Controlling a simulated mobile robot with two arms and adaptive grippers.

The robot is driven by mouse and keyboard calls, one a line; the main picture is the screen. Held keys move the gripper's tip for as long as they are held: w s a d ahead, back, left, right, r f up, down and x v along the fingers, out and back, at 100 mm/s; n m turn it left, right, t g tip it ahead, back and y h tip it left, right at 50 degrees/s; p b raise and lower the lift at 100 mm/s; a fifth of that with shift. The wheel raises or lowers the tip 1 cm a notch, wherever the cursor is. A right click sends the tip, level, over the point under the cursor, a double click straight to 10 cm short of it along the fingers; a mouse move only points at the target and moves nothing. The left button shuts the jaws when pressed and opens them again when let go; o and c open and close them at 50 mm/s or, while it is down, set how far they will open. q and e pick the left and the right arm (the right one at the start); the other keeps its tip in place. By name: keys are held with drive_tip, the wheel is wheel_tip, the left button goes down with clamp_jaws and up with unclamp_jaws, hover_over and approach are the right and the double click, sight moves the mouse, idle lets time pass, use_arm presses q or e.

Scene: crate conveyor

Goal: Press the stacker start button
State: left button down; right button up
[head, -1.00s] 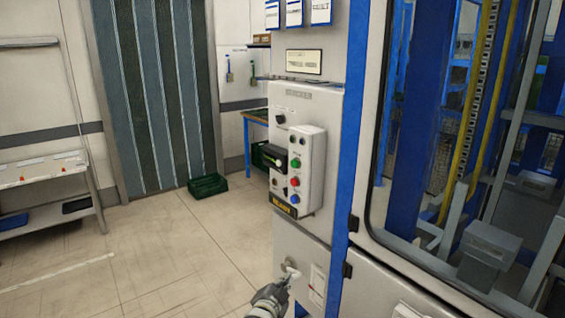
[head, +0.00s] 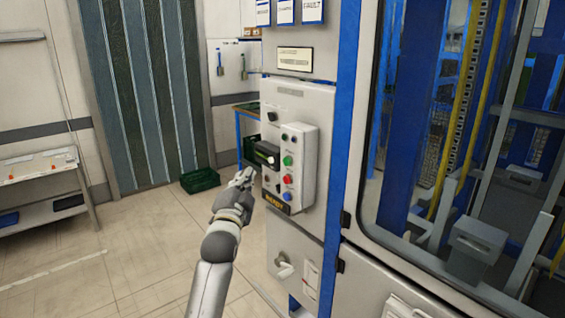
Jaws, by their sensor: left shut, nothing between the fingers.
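The control box (head: 299,165) is on the front of the stacker cabinet, a little right of centre in the head view. It carries a green button (head: 288,160), a red button (head: 287,180) and a blue button (head: 288,196) in a column. Small lamps sit above them, and a black part (head: 266,153) sits to their left. The button labels are too small to read. My left gripper (head: 245,176) is shut and empty, raised just left of the control box and apart from the green button. My right gripper is not in view.
The cabinet's blue post (head: 343,130) and glazed stacker frame stand to the right. A handle (head: 283,266) sits low on the cabinet. A green crate (head: 200,180) lies on the floor behind. A shelf (head: 40,170) stands at far left. The floor between is clear.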

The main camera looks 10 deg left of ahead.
sight(286, 162)
use_arm(q)
drive_tip(key=w+d+b, duration=0.4)
drive_tip(key=w+d, duration=0.1)
drive_tip(key=w, duration=0.2)
drive_tip(key=shift+d+b, duration=0.25)
drive_tip(key=shift+b, duration=0.05)
drive_tip(key=shift+w+d, duration=0.1)
idle(1.6)
drive_tip(key=shift+w+d, duration=0.15)
drive_tip(key=shift+w, duration=0.05)
